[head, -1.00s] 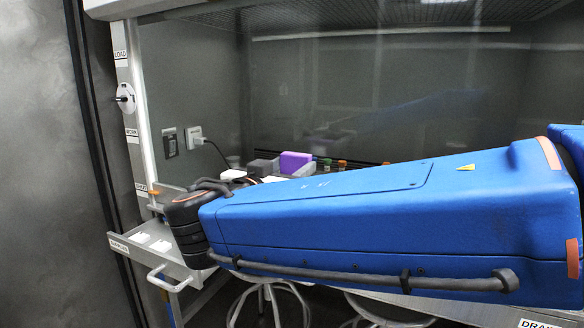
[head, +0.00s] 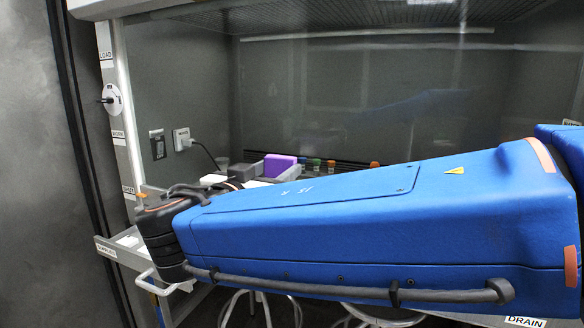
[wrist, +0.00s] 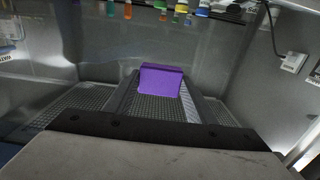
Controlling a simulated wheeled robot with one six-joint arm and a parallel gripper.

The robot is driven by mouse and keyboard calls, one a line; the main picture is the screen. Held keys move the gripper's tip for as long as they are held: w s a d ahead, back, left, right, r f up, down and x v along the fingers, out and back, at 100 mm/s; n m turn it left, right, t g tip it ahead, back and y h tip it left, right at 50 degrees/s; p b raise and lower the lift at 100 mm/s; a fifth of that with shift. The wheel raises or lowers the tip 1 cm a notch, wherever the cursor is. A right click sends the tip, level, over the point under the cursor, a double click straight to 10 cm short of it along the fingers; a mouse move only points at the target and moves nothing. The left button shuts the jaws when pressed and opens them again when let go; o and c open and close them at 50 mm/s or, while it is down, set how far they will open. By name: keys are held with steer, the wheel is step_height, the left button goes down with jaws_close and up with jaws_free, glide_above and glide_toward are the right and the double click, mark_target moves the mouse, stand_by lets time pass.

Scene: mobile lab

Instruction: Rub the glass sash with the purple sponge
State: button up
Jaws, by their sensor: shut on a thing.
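The purple sponge (wrist: 161,79) stands at the tips of my gripper (wrist: 160,98) in the wrist view, and the gripper is shut on it. In the head view the sponge (head: 279,165) shows as a purple block just above my blue arm, beside a dark grey block-like part. My arm hides most of the gripper there. The glass sash (head: 350,85) is the large clear pane across the front of the hood, with faint reflections on it. I cannot tell whether the sponge touches the glass.
Several small capped bottles (head: 316,164) stand inside the hood behind my arm. A socket with a plug and black cord (head: 182,139) is on the hood's left wall. A labelled white post (head: 116,110) edges the left. Stools (head: 255,305) stand below the worktop.

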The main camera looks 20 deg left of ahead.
mark_target(298, 151)
steer(key=shift+w+d+r, duration=0.1)
steer(key=shift+w+r, duration=0.1)
steer(key=shift+w, duration=0.9)
steer(key=shift+w+d+r, duration=0.1)
steer(key=shift+w+r, duration=0.1)
steer(key=shift+w, duration=0.85)
steer(key=shift+w+d+r, duration=0.1)
steer(key=shift+w+r, duration=0.1)
steer(key=shift+w, duration=0.9)
steer(key=shift+w, duration=1.05)
steer(key=shift+d, duration=0.15)
steer(key=shift+s+d, duration=0.15)
steer(key=shift+d, duration=0.8)
steer(key=shift+s+d, duration=0.15)
steer(key=shift+d, duration=0.75)
steer(key=shift+w, duration=0.15)
steer(key=shift+w+a, duration=0.15)
steer(key=shift+a, duration=0.85)
steer(key=shift+w+a, duration=0.15)
steer(key=shift+a, duration=0.8)
steer(key=shift+c, duration=0.3)
